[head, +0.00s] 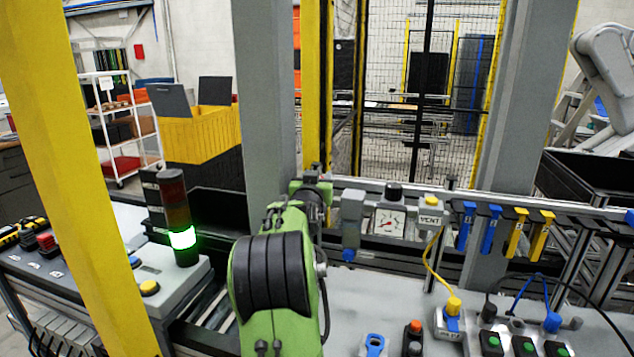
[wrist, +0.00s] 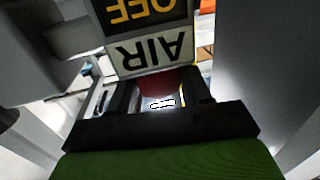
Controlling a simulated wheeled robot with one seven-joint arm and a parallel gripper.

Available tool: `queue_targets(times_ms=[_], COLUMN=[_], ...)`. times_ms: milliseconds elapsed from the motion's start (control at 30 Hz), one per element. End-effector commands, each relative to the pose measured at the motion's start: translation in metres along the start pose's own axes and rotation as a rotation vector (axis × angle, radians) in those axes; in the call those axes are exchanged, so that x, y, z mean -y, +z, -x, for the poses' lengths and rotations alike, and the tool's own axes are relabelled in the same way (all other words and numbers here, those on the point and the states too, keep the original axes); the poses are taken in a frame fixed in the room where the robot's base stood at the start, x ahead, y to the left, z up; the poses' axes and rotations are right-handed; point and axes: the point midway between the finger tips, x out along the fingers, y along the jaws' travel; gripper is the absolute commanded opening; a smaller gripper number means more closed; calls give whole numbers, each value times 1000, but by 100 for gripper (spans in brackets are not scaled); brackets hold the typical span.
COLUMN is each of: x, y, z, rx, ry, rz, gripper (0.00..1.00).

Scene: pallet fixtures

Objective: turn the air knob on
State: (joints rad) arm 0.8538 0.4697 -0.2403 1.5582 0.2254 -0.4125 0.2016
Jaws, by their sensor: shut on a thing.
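The air knob (wrist: 165,80) shows in the wrist view as a dark red round piece, just under a white AIR label (wrist: 150,53). A dark sign reading OFF (wrist: 145,12) is beside that label; both appear upside down. My gripper (wrist: 160,92) is shut on the knob, one dark finger on each side. In the head view my green arm hides the knob and the fingertips. The knob's exact turn angle cannot be told.
A pressure gauge (head: 388,222) and a VENT label (head: 430,220) with a yellow button sit right of my arm. A lit green stack light (head: 182,238) stands at left. A grey post (head: 265,100) rises close behind my arm.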

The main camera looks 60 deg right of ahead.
Motion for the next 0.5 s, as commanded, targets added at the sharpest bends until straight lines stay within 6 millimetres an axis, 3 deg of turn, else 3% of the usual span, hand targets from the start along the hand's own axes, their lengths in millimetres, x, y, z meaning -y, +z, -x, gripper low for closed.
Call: queue_targets(times_ms=[500], x=[-6], y=[1], z=[-2], rx=[-2], ry=[-456], rz=[4], gripper=[18])
